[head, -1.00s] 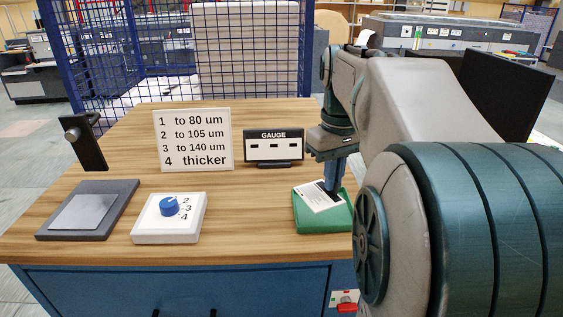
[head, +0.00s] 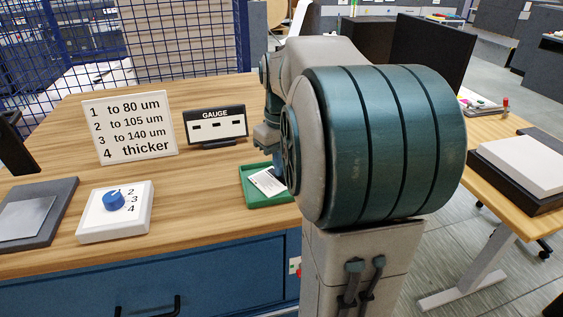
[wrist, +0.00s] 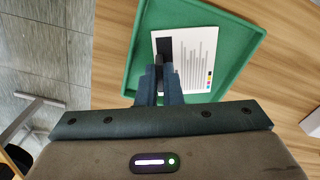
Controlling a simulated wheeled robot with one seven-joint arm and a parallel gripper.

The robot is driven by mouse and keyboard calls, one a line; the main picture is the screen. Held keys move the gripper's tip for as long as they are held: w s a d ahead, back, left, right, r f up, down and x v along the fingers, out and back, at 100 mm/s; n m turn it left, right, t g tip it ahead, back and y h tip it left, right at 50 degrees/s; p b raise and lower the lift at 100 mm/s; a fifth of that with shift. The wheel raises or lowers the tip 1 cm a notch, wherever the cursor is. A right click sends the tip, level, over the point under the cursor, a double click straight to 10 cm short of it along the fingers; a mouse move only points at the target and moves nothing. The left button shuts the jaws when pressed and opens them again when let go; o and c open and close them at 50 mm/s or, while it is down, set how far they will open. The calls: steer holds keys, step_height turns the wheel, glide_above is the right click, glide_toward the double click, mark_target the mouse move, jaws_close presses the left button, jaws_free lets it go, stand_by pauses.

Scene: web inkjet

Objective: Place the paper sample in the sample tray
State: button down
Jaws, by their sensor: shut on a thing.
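The paper sample (head: 266,182) is a white sheet with printed lines, a black block and small colour patches. It lies over the green tray (head: 249,196), within its rim. Whether it rests on the tray floor or sits just above is hard to tell. In the wrist view my gripper (wrist: 160,76) is at the near edge of the paper sample (wrist: 197,58), shut on it beside the black block. The green tray (wrist: 238,42) surrounds it there. In the head view my arm hides most of the gripper and the tray's right side.
A gauge (head: 216,125) and a thickness sign (head: 129,129) stand behind the tray. A white box with a blue dial (head: 113,202) and a dark plate with a grey sheet (head: 26,218) lie left. Wood is bare between dial and tray. Another table (head: 490,187) stands right.

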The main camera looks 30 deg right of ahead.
steer(key=c, duration=1.6)
jaws_free()
steer(key=shift+f, duration=0.1)
step_height(320, 180, up, 12)
steer(key=shift+r+p, duration=0.2)
steer(key=shift+p, duration=0.1)
